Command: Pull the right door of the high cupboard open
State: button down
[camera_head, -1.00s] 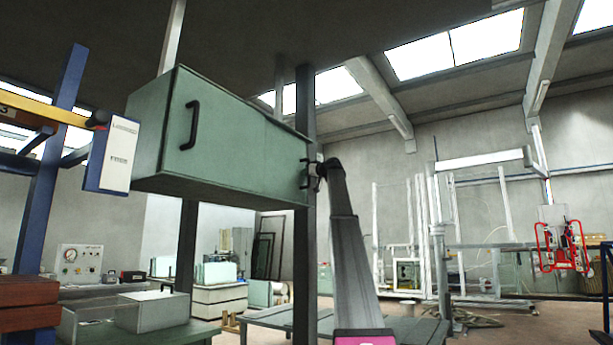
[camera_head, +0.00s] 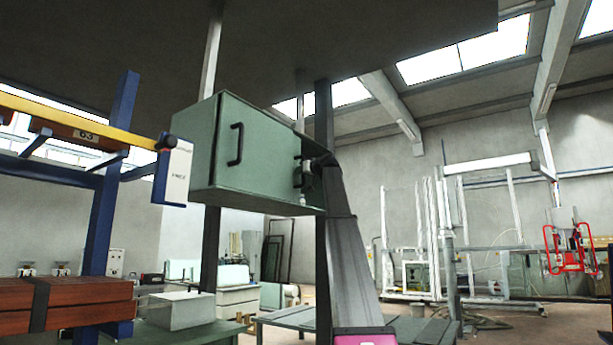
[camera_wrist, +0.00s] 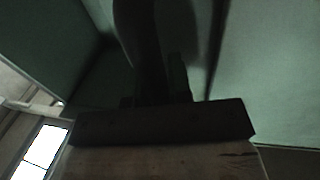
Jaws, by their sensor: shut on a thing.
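The high cupboard (camera_head: 262,160) is a pale green box seen at an angle in the head view. Its left door handle (camera_head: 236,144) is dark and free. My gripper (camera_head: 304,176) is at the right end of the front, shut on the right door's dark handle (camera_head: 298,170). In the wrist view the handle (camera_wrist: 140,40) runs down between the dark fingers of my gripper (camera_wrist: 155,92). The right door (camera_wrist: 275,70) shows there as a pale green panel, with a dark strip along its left side. I cannot tell how far the door stands open.
A dark post (camera_head: 323,120) stands behind my arm. A blue post (camera_head: 112,170) and a yellow beam (camera_head: 75,122) are at the left. Stacked brown beams (camera_head: 85,302) lie at lower left, and a low table (camera_head: 285,318) stands below. Open floor lies to the right.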

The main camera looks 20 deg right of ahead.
jog(key=shift+s+a, duration=0.3)
jog(key=c, duration=1.1)
grip_release()
jog(key=shift+o, duration=0.2)
jog(key=v, duration=1)
jog(key=shift+s+d, duration=0.15)
jog(key=shift+s, duration=0.2)
